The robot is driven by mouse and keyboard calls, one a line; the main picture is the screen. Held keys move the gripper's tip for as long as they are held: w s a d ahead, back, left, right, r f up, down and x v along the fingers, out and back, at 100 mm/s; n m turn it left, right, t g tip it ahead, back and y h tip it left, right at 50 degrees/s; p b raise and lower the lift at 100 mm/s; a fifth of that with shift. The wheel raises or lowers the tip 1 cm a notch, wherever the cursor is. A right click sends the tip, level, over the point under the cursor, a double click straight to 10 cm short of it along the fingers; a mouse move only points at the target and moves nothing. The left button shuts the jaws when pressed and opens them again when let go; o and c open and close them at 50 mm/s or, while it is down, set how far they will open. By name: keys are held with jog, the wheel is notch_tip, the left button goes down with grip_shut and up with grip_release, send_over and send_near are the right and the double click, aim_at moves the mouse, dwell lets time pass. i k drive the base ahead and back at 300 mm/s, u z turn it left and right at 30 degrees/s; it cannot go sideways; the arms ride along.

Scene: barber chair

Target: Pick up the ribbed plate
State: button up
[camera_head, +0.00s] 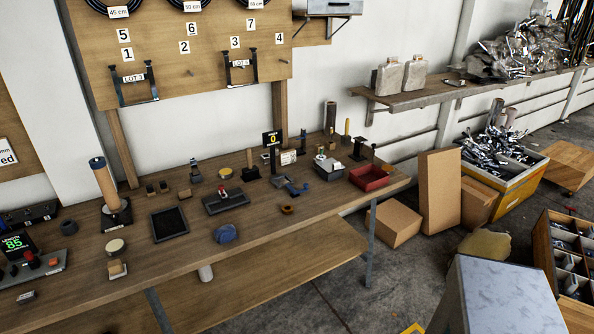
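I cannot pick out a ribbed plate for certain at this distance. A flat dark rectangular piece (170,224) with a raised rim lies on the left half of the wooden workbench (190,258); I cannot tell whether its surface is ribbed. A dark grey block (226,203) with a small red part on top sits to its right. My gripper is not in view.
A blue round object (225,233), a round disc (115,246) and a post stand (115,215) surround the dark piece. A red bin (368,177) sits at the bench's right end. Cardboard boxes (393,223) stand on the floor beyond. The bench's front strip is mostly clear.

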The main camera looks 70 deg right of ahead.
aim_at(329, 166)
jog(key=z, duration=0.35)
jog(key=k, duration=0.2)
jog(key=u, duration=1.8)
jog(key=k, duration=2.65)
